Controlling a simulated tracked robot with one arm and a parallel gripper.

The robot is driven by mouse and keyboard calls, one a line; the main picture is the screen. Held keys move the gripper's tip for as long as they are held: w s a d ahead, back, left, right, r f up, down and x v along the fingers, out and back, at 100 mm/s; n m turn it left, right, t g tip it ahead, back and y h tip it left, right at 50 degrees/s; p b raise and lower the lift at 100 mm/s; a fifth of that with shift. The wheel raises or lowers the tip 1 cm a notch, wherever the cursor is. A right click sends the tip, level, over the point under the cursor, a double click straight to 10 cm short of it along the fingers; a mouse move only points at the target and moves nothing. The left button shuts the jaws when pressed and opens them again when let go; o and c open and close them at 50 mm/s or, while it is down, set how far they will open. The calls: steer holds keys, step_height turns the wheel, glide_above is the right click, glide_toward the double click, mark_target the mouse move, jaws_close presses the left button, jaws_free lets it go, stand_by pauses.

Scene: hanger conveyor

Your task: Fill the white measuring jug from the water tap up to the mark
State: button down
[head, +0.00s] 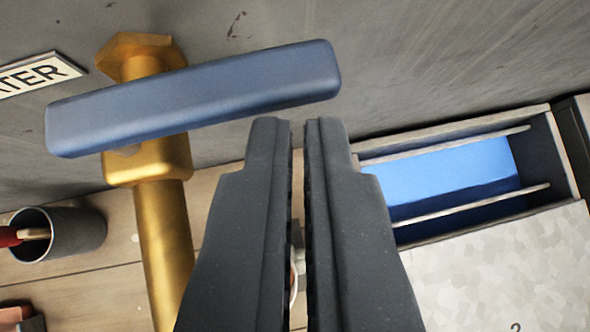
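The water tap has a brass body (163,235) fixed to the grey wall and a blue lever handle (190,98). The handle lies across the top of the body, its right end a little higher in the picture. My gripper (291,122) has its two dark fingers almost together, with a thin gap and nothing held in it. The fingertips appear just below the right part of the handle; I cannot tell whether they touch it. A small pale, curved piece shows between and beside the fingers; I cannot tell whether it is the white jug, which is otherwise not seen.
A sign ending in "TER" (38,73) is on the wall at left. At right is an open-topped box (553,150) with blue inside, beside a speckled pale surface (510,262).

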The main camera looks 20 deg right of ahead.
stand_by(0.5)
steer(key=shift+s+a+b, duration=0.45)
steer(key=shift+a+b, duration=0.05)
steer(key=shift+a, duration=0.1)
steer(key=s+r+b, duration=0.2)
steer(key=s+r, duration=0.5)
steer(key=s, duration=0.4)
steer(key=s+a+r+n+t+y+b, duration=0.1)
steer(key=s+a+r+t, duration=0.1)
steer(key=s+r, duration=0.3)
steer(key=s+a+r+n+t+y+b, duration=0.1)
steer(key=s+r, duration=0.4)
steer(key=r, duration=0.8)
steer(key=s+a+r+n+t+b, duration=0.1)
steer(key=s+a+r+t, duration=0.1)
steer(key=s+r, duration=0.3)
step_height(320, 180, up, 4)
steer(key=shift+s+a+f+t+y+b, duration=0.1)
steer(key=shift+s+a+t+y+b, duration=0.15)
steer(key=shift+a+t+y+b, duration=0.25)
steer(key=shift+d+f, duration=0.1)
steer(key=shift+d, duration=0.05)
